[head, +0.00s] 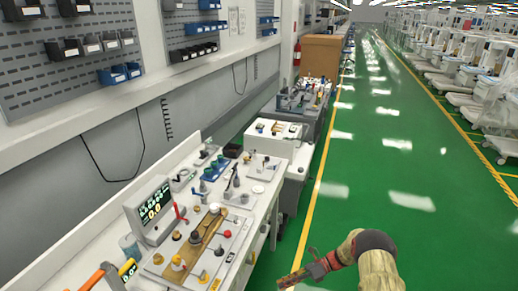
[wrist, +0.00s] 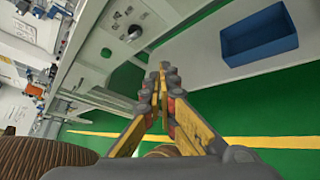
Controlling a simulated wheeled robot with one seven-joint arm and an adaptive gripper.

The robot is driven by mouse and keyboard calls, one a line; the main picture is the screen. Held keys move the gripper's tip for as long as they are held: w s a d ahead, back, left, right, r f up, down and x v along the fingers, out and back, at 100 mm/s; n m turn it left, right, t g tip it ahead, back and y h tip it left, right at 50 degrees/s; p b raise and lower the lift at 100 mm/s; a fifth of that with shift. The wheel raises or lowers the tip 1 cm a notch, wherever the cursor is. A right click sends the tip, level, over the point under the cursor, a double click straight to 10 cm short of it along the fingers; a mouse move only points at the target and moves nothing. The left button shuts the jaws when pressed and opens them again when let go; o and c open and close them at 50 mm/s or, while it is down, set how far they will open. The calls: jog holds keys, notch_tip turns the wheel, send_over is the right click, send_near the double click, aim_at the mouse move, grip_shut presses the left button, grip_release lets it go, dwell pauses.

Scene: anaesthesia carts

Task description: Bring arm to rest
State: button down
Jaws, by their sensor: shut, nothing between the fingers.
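My gripper (head: 296,278) shows at the lower middle of the head view, over the green floor just right of the workbench. In the wrist view my gripper (wrist: 162,72) is shut, its yellow and grey fingers together with nothing between them. My arm (head: 365,255) is bent, with its elbow at the bottom of the head view. The gripper is apart from the workbench and its parts.
A white workbench (head: 262,209) with several knobs, levers and a display (head: 155,211) stands on the left. A blue bin (wrist: 259,34) shows in the wrist view. The green aisle (head: 385,150) ahead is clear; wrapped carts (head: 490,100) line its right side.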

jog(key=s+d+r+n+h, duration=0.45)
jog(key=s+r+n, duration=0.4)
jog(key=r, duration=0.25)
jog(key=s+d+r+n+h, duration=0.45)
jog(key=s+r+n, duration=0.25)
jog(key=r+n, duration=0.35)
jog(key=s+r+n+t+h, duration=0.2)
jog(key=s+r, duration=0.6)
jog(key=r, duration=0.4)
jog(key=s+r+n+t+h, duration=0.2)
jog(key=s+r+t, duration=0.5)
jog(key=r, duration=0.5)
jog(key=shift+s+a+r+n+h, duration=0.15)
jog(key=shift+s+r+n+h, duration=0.15)
jog(key=shift+s+n, duration=0.65)
